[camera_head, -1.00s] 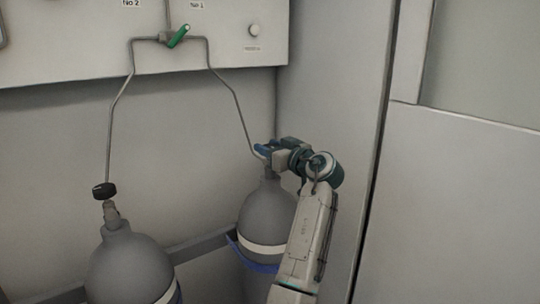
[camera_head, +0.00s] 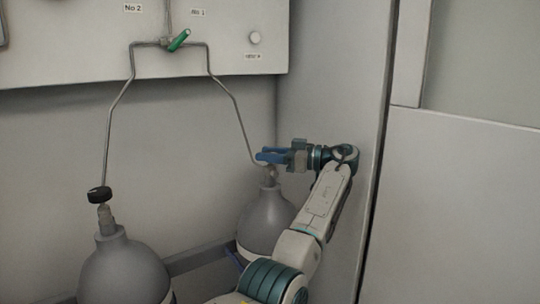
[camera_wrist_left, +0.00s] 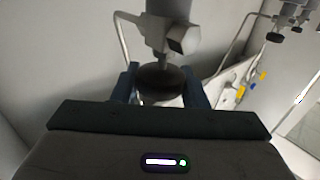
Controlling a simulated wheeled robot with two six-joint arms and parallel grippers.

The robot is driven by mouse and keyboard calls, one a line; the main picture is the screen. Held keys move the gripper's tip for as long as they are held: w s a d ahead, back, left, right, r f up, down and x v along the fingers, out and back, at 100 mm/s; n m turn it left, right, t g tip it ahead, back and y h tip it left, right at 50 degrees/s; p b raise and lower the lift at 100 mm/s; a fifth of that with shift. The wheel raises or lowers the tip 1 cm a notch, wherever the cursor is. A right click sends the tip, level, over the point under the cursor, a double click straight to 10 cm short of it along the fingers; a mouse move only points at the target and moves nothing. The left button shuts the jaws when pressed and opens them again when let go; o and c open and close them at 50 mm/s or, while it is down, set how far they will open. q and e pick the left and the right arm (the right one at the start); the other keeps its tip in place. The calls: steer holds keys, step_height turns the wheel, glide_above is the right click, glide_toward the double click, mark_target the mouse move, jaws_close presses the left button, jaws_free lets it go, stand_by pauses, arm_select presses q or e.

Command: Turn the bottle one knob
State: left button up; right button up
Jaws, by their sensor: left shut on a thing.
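Bottle one is the grey gas bottle (camera_head: 264,222) on the right, below the No 1 label (camera_head: 198,12). My left gripper (camera_head: 268,156) reaches in from the right at its neck, blue fingers pointing left. In the head view the fingers and arm hide its knob. In the left wrist view the dark round knob (camera_wrist_left: 162,78) sits between the two fingers of my left gripper (camera_wrist_left: 162,88), which is shut on it. The grey valve (camera_wrist_left: 162,40) shows beyond the knob. My right gripper is not in view.
A second grey bottle (camera_head: 124,272) with a black knob (camera_head: 99,194) stands at left. Thin pipes (camera_head: 228,90) run up from both bottles to a green-handled valve (camera_head: 179,40) on the wall panel. A rail (camera_head: 205,250) runs behind the bottles. A wall (camera_head: 335,90) stands close right of my arm.

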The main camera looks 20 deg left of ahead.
arm_select(q)
steer(key=shift+n+g, duration=0.5)
steer(key=shift+g, duration=0.3)
steer(key=o, duration=1)
steer(key=shift+a, duration=0.1)
steer(key=shift+c, duration=0.2)
